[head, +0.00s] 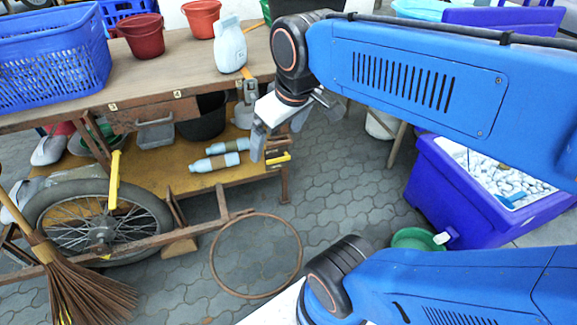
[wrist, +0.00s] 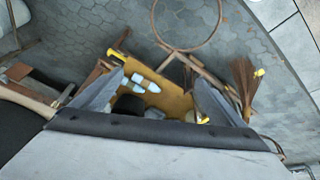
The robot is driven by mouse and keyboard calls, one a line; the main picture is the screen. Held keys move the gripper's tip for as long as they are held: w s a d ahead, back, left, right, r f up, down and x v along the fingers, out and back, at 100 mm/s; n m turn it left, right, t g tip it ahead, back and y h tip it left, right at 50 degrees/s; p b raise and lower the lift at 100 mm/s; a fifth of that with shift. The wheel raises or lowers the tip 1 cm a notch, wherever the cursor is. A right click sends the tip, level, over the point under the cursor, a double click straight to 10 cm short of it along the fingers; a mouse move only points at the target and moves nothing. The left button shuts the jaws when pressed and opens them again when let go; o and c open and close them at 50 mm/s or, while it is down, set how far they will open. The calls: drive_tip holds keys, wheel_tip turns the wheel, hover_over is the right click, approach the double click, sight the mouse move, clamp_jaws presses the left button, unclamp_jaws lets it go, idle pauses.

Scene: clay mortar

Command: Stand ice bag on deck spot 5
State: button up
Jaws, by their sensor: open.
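A pale blue-white bag with a narrow neck, which looks like the ice bag (head: 231,48), stands upright on the wooden deck (head: 165,72) near its front right end in the head view. The bag is not seen there.
A blue basket (head: 50,65) and red buckets (head: 143,37) stand on the deck. Two banded pale bottles (head: 215,162) lie on the lower shelf. A purple cooler (head: 460,200) of ice stands at right. A wheel, broom (head: 75,275) and hoop are in front.

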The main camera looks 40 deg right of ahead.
drive_tip(key=s+f+m, duration=0.2)
drive_tip(key=s+f, duration=0.3)
drive_tip(key=shift+a+f, duration=0.25)
